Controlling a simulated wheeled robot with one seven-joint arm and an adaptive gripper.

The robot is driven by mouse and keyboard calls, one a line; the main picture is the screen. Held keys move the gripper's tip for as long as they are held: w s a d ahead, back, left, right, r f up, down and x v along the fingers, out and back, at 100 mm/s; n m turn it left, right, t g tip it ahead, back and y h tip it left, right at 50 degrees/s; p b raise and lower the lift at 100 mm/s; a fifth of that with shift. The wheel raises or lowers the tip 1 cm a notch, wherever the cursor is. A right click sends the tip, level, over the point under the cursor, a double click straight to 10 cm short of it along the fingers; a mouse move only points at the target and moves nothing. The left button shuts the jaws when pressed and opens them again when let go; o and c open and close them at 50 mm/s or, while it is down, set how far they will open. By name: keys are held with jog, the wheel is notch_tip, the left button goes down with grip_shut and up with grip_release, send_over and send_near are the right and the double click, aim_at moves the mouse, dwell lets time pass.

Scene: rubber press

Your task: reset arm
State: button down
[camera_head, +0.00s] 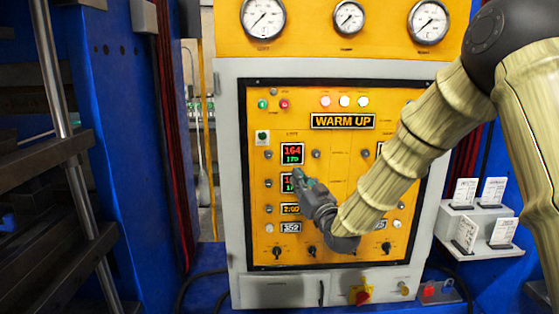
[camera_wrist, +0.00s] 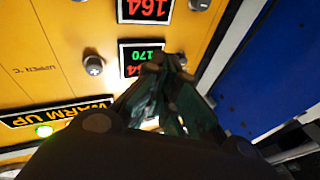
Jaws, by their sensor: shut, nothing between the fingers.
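My arm reaches in from the right in the head view. My gripper (camera_head: 299,176) is shut and empty, in front of the left part of the yellow control panel (camera_head: 350,240). Its tips overlap the area beside the second display, below the display reading 164 over 170 (camera_head: 292,154). In the wrist view, my gripper (camera_wrist: 165,62) is shut, with its tips in front of the lower edge of a display (camera_wrist: 142,57). I cannot tell whether the tips touch the panel. The WARM UP sign (camera_head: 342,121) is lit.
Three gauges (camera_head: 348,19) sit above the panel. A white card holder (camera_head: 478,228) is at right. A blue press frame (camera_head: 130,150) with dark plates stands at left.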

jog(key=s+d+f+m+g+h, duration=0.1)
jog(key=s+d+f+g+h, duration=0.15)
jog(key=s+f, duration=0.7)
jog(key=s+d+f+m+g+h, duration=0.1)
jog(key=s+d+f+g, duration=0.15)
jog(key=f, duration=1.45)
jog(key=s+d+f+m+g+h, duration=0.15)
jog(key=s+d+f+g, duration=0.35)
jog(key=f, duration=0.8)
jog(key=s+d+f+g+h, duration=0.1)
jog(key=s+f+g, duration=0.1)
jog(key=s+f, duration=0.65)
jog(key=s+d+f+g+h, duration=0.15)
jog(key=s+f, duration=0.35)
jog(key=s, duration=0.6)
jog(key=s+d+f+g, duration=0.2)
jog(key=s, duration=0.8)
jog(key=s+d+f+g+h, duration=0.1)
jog(key=s+d+f+g, duration=0.1)
jog(key=s, duration=0.8)
jog(key=shift+d+f+m+g, duration=0.35)
jog(key=shift+g, duration=0.3)
